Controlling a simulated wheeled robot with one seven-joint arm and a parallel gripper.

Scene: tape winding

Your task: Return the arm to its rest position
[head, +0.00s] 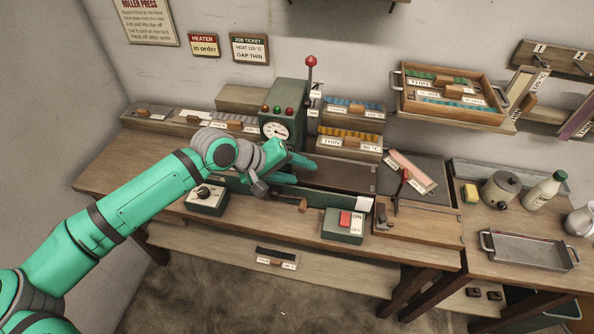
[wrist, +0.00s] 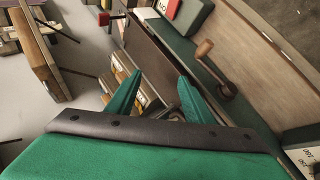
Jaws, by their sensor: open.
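My arm (head: 135,208) is green with dark grey joint rings and reaches from the lower left over the workbench. My gripper (head: 298,170) is in front of the green roller press (head: 285,98), above the bench, and looks empty. In the wrist view the two green fingers of my gripper (wrist: 157,98) stand apart with nothing between them. The rest position itself is not marked in either view.
The press has a red-knobbed lever (head: 310,62). A knob box (head: 207,198), a crank handle (wrist: 205,50) and a red-button switch box (head: 343,226) stand near the arm. A wooden tray (head: 455,116) is on the wall shelf. A metal tray (head: 530,262) lies at right.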

